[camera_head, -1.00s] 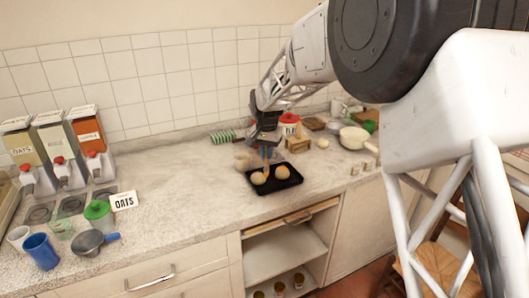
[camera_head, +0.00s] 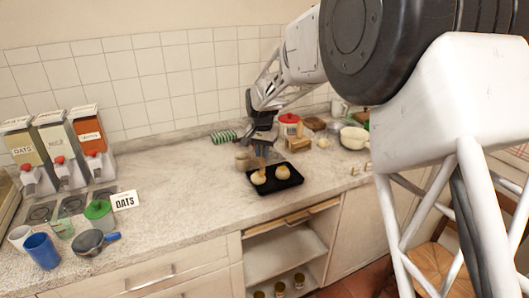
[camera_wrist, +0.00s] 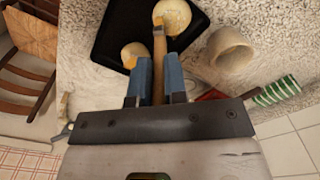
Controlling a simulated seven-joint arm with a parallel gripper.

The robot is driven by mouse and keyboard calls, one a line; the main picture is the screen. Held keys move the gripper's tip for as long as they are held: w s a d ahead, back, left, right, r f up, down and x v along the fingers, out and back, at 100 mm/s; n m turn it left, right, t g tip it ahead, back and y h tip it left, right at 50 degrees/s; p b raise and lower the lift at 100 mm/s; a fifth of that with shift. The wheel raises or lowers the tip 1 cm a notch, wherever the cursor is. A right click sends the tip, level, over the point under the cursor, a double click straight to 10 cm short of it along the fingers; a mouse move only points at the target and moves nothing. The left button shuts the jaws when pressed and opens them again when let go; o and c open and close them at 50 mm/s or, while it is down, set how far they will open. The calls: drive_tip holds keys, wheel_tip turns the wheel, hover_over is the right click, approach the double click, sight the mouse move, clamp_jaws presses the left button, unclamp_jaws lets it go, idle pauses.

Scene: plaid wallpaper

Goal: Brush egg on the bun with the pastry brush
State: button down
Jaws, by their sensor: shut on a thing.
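A black tray (camera_head: 291,183) on the counter holds two round buns, a left bun (camera_head: 258,178) and a right bun (camera_head: 282,172). My gripper (camera_head: 261,151) is above the tray's left back part. In the wrist view, my gripper's blue fingers (camera_wrist: 159,80) are shut on the wooden handle of the pastry brush (camera_wrist: 159,55), which points at one bun (camera_wrist: 173,14). The brush end overlaps that bun's edge; I cannot tell if it touches. The other bun (camera_wrist: 133,52) is partly behind a finger. A beige cup (camera_wrist: 230,47) stands beside the tray; its contents are not clear.
A wooden block (camera_head: 293,130), a red-lidded jar (camera_head: 289,121) and a white pan (camera_head: 354,138) stand right of my gripper. A green striped thing (camera_head: 223,136) lies near the wall. Dispensers (camera_head: 60,150) stand far left.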

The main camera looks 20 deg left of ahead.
drive_tip(key=shift+d, duration=0.2)
idle(0.5)
drive_tip(key=shift+d, duration=0.7)
drive_tip(key=shift+r, duration=0.15)
wheel_tip(320, 180, up, 7)
idle(0.9)
drive_tip(key=shift+a, duration=0.15)
idle(0.6)
drive_tip(key=a, duration=0.3)
drive_tip(key=shift+a, duration=0.15)
